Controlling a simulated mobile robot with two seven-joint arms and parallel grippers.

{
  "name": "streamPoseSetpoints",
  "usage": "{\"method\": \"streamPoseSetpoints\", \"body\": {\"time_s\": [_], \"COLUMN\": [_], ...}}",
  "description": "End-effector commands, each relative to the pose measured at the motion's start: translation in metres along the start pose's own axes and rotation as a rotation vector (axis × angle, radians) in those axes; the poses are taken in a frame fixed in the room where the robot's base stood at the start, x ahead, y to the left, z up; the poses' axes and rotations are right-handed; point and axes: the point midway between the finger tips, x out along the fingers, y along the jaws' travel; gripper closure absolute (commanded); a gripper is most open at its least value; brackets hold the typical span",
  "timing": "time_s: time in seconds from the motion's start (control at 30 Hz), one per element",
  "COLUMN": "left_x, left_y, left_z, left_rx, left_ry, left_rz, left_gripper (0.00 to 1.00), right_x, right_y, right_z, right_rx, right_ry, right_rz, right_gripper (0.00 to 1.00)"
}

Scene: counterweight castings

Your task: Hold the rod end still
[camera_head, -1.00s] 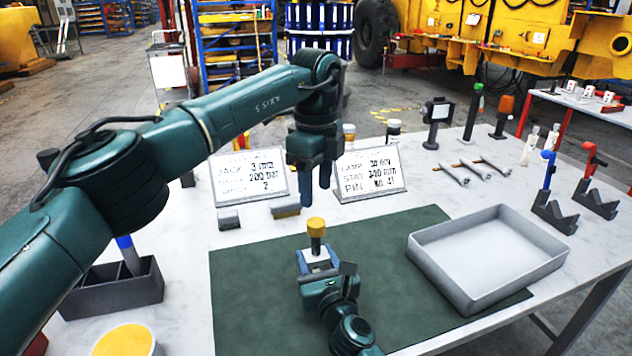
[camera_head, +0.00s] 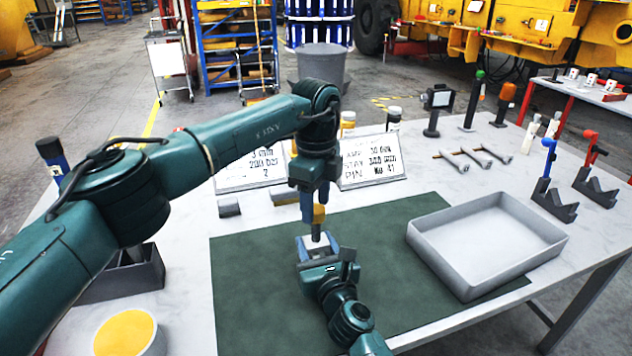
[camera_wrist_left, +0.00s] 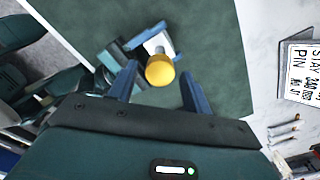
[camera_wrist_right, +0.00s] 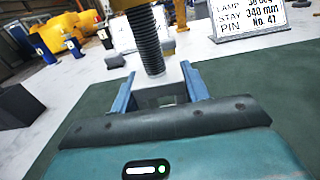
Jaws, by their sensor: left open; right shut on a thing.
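A pale grey rod end (camera_head: 316,242) sits between the fingers of my right gripper (camera_head: 318,246), low over the green mat. In the right wrist view, the rod end (camera_wrist_right: 166,82) shows between the blue fingers, with a dark threaded rod (camera_wrist_right: 147,42) standing up from it. A yellow cap (camera_head: 319,213) tops the rod. My left gripper (camera_head: 315,207) points down at the cap from above, open. In the left wrist view the yellow cap (camera_wrist_left: 160,71) appears between the open fingers with gaps on both sides; whether the fingertips reach its level I cannot tell.
A grey tray (camera_head: 440,262) stands on the right of the green mat (camera_head: 255,290). Blue and red V-stands (camera_head: 553,205) are at right. A dark bin (camera_head: 145,280) is at left.

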Motion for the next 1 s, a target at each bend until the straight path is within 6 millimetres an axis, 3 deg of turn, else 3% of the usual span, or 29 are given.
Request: {"method": "streamPoseSetpoints", "body": {"time_s": [0.13, 0.47, 1.0], "left_x": [0.0112, 0.0131, 0.0129], "left_y": [0.0003, 0.0001, 0.0002], "left_z": [-0.0001, -0.0001, -0.0002], "left_rx": [0.000, 0.001, 0.001], "left_ry": [0.001, 0.000, 0.000], "left_rz": [0.001, 0.000, 0.000], "left_gripper": [0.51, 0.52, 0.95], "right_x": [-0.0001, -0.0001, -0.0001], "right_y": [0.0000, -0.0001, -0.0001], "right_z": [-0.0006, -0.0006, -0.0006], "right_rx": [0.000, 0.000, 0.000], "right_ry": [0.001, 0.001, 0.001], "right_rz": [0.000, 0.000, 0.000], "right_gripper": [1.00, 1.00, 1.00]}}
